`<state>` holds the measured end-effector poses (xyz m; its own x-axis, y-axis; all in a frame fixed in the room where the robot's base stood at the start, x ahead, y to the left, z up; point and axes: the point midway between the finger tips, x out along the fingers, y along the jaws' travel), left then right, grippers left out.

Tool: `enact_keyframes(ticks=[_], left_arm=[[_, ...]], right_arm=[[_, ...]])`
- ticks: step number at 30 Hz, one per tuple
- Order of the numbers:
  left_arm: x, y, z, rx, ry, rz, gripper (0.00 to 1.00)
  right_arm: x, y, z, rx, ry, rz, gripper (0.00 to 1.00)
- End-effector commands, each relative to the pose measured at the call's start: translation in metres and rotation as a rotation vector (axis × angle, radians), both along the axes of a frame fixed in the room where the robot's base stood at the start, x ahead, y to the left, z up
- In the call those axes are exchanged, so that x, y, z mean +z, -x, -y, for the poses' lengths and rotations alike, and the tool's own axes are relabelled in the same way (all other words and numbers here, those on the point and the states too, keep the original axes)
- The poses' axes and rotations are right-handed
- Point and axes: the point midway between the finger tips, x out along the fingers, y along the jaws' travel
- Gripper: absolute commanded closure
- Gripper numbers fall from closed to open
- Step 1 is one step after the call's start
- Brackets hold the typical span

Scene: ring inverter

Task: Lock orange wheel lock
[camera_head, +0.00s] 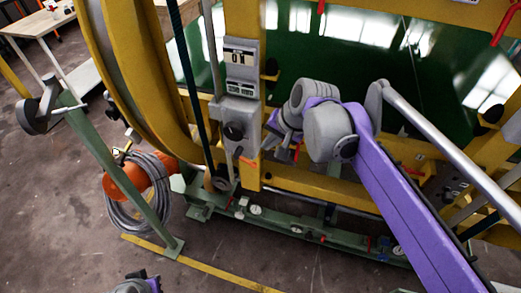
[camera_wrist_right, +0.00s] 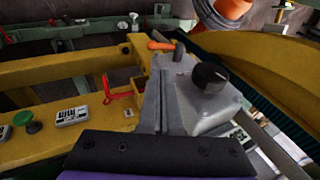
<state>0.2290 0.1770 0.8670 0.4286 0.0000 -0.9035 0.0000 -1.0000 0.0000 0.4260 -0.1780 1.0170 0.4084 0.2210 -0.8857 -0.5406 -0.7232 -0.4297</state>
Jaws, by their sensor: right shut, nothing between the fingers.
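The orange wheel lock is a small orange lever (camera_head: 249,163) at the bottom of a grey box (camera_head: 234,115) with a black knob, on the yellow frame. In the right wrist view the orange lever (camera_wrist_right: 160,45) lies ahead, beside a short grey post (camera_wrist_right: 178,51) and the grey box (camera_wrist_right: 205,95). My right gripper (camera_head: 272,134) is shut and empty, right of the grey box and above the lever. It appears apart from the lever, though the exact gap cannot be told. Only a small part of my left arm shows at the bottom edge; its fingers are not visible.
A large yellow ring (camera_head: 130,75) stands left of the box. An orange reel with coiled hose (camera_head: 140,180) hangs on a green stand. The floor at lower left (camera_head: 60,220) is clear.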

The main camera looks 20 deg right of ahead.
Motion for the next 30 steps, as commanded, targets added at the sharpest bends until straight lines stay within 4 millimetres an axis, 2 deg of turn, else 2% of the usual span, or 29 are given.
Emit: enact_keyframes(ticks=[12, 16, 21, 30], left_arm=[[-0.011, 0.002, 0.0, 0.0, 0.0, -0.004, 1.0], [-0.013, 0.002, 0.0, 0.0, 0.0, -0.004, 1.0], [-0.015, 0.002, 0.0, 0.0, 0.0, -0.005, 1.0], [-0.015, 0.002, 0.0, 0.0, 0.0, -0.005, 1.0]], right_arm=[[-0.076, -0.035, -0.019, 0.003, 0.001, 0.001, 1.0], [-0.096, -0.044, -0.024, 0.001, 0.0, 0.0, 1.0], [-0.111, -0.051, -0.028, 0.001, 0.0, 0.0, 1.0], [-0.116, -0.053, -0.029, 0.001, 0.0, 0.0, 1.0]])
